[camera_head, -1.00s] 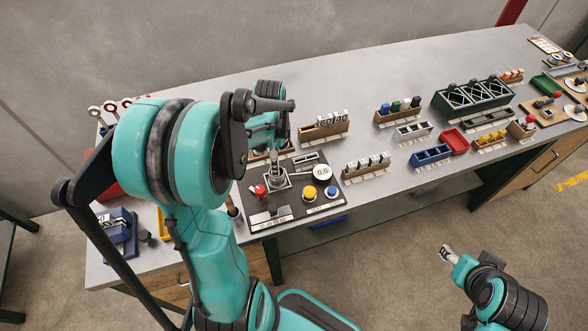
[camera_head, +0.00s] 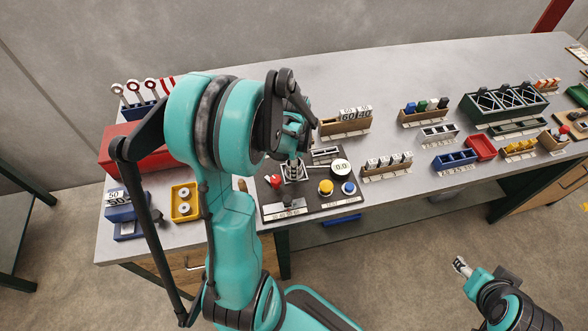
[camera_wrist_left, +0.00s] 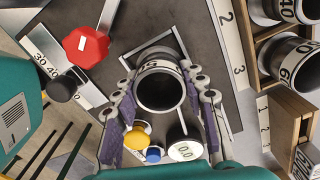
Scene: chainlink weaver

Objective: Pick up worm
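My left gripper (camera_head: 293,158) is over the dark machine panel, pointing down at a metal cylinder (camera_head: 294,173) there. I take this cylinder to be the worm. In the left wrist view, the cylinder (camera_wrist_left: 160,92) is end-on, with a dark round opening and a partly hidden number. It stands at a square metal frame (camera_wrist_left: 176,44). The two purple-padded fingers of my left gripper (camera_wrist_left: 160,105) flank it closely; contact is unclear. My right gripper (camera_head: 461,267) is away from the table at lower right, and its finger opening is too small to judge.
The panel (camera_head: 268,192) carries a red knob (camera_head: 276,181), yellow button (camera_head: 326,187), blue button (camera_head: 348,188) and round 0.0 dial (camera_head: 340,167). A wooden rack (camera_head: 330,129) of numbered cylinders stands behind. A yellow tray (camera_head: 184,212) lies left. The table's back middle is clear.

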